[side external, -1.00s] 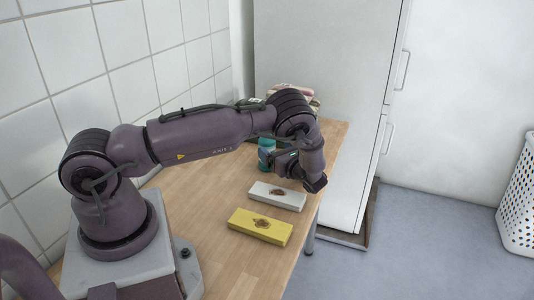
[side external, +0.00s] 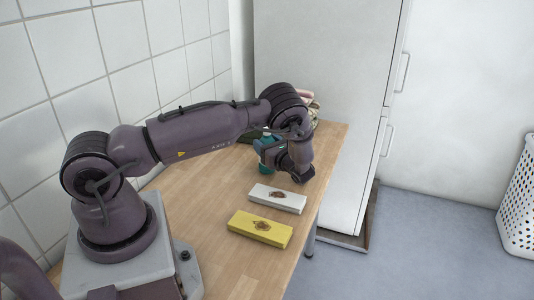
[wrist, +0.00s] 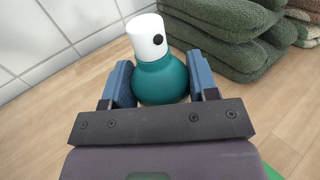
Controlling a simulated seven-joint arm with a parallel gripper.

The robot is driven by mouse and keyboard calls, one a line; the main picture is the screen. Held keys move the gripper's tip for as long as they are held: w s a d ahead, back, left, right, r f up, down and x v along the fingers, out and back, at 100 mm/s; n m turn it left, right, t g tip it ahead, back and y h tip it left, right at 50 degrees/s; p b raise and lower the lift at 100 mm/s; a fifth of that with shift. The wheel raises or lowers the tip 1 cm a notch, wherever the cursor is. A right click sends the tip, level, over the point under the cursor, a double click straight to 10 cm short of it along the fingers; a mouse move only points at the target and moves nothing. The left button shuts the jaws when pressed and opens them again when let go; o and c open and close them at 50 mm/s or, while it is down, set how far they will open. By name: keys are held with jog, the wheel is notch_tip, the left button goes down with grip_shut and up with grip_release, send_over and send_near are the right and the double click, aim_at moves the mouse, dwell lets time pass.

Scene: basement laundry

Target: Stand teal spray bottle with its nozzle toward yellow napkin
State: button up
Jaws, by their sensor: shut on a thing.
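The teal spray bottle (wrist: 160,82) has a rounded body and a white top with a black round nozzle opening that faces the lower right of the wrist view. In the side view the bottle (side external: 267,142) is mostly hidden by my gripper (side external: 268,155). My gripper (wrist: 161,80) is shut on the bottle, with a blue-grey finger on each side of its body. The bottle looks upright; I cannot tell whether it bears on the table. The yellow napkin (side external: 248,231), a folded block with a brown motif, lies nearer the camera, clear of my gripper.
A white folded napkin (side external: 289,202) with a brown motif lies between the bottle and the yellow napkin. Stacked green towels (wrist: 222,50) stand close beside the bottle. A tiled wall borders the wooden table (side external: 205,205) on the left; a white fridge stands behind it.

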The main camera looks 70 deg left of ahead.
aim_at(267, 134)
jog(key=shift+r, duration=0.2)
jog(key=shift+r, duration=0.3)
notch_tip(267, 134, up, 2)
jog(key=shift+r, duration=0.25)
jog(key=s+d+r, duration=0.8)
jog(key=s+r, duration=0.1)
jog(key=s, duration=0.2)
jog(key=s+d+f+t, duration=0.1)
jog(key=s+d+f, duration=0.45)
jog(key=s, duration=0.35)
jog(key=shift+m, duration=0.3)
jog(key=shift+s+d+f, duration=0.1)
jog(key=shift+d+f, duration=0.1)
jog(key=shift+f, duration=1.5)
jog(key=shift+s+d+f, duration=0.1)
jog(key=shift+d+f, duration=0.1)
jog(key=shift+f, duration=1.45)
